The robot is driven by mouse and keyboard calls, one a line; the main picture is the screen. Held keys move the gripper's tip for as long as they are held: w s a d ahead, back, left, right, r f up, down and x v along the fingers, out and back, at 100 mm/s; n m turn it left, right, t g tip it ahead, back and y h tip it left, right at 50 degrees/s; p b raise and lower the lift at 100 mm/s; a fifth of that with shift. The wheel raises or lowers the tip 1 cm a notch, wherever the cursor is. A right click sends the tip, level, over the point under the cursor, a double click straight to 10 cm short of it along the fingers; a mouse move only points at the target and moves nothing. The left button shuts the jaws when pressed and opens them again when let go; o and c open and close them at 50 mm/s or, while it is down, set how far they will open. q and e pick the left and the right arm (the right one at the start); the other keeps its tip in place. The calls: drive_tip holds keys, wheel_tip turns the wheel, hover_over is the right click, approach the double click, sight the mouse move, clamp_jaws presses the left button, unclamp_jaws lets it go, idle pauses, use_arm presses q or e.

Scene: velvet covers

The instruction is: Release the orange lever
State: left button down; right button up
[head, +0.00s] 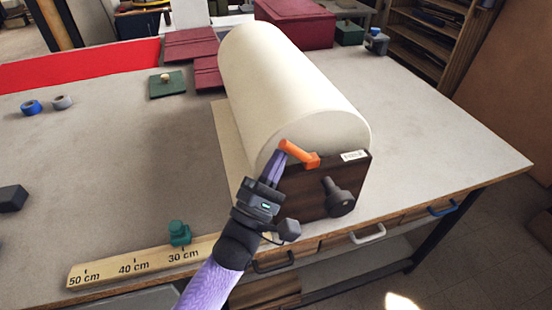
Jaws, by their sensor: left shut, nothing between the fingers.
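The orange lever (300,153) sits at the top of a dark wooden end block (310,197), in front of a large cream roll (290,80). My left gripper (273,168) is at the lever's left end, its fingertips just below and beside it. The fingers are closed with nothing between them. Whether they touch the lever I cannot tell. The lever slants down to the right to its orange pivot. A dark knob (338,197) sits lower on the block. My right gripper does not show.
A wooden ruler (130,266) with a green slider (179,233) lies along the front edge. Blue tape (31,107), grey tape (62,102) and a green square with a knob (166,85) lie at the left.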

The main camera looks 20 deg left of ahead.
sight(287, 144)
use_arm(q)
drive_tip(key=shift+w+d+r+m+g+h+p, duration=0.2)
drive_tip(key=shift+r+m+g+p, duration=0.6)
drive_tip(key=shift+p, duration=1.3)
drive_tip(key=shift+w+d+r+m+g+h+p, duration=0.25)
drive_tip(key=shift+r+m+g+p, duration=0.5)
drive_tip(key=shift+p, duration=1.35)
drive_tip(key=shift+w+d+r+m+g+h+p, duration=0.1)
drive_tip(key=shift+d+r+m+g+h+p, duration=0.3)
drive_tip(key=shift+m+g+p, duration=1.15)
drive_tip(key=d+m+g+y+p, duration=0.1)
drive_tip(key=p, duration=0.3)
drive_tip(key=w+d+r+m+g+p, duration=0.1)
drive_tip(key=p, duration=0.3)
drive_tip(key=w+d+g+y+p, duration=0.1)
drive_tip(key=g+p, duration=0.1)
drive_tip(key=p, duration=0.2)
drive_tip(key=shift+r+m+y, duration=0.25)
drive_tip(key=shift+m+y, duration=0.1)
drive_tip(key=shift+m, duration=0.05)
drive_tip(key=shift+w+d+f+m+g+y+p, duration=0.15)
drive_tip(key=shift+w+d+m+g+y+p, duration=0.2)
drive_tip(key=shift+g+y+p, duration=0.2)
drive_tip(key=shift+w+d+p, duration=0.1)
drive_tip(key=shift+d+p, duration=0.15)
drive_tip(key=shift+p, duration=0.05)
drive_tip(key=shift+d+f, duration=0.1)
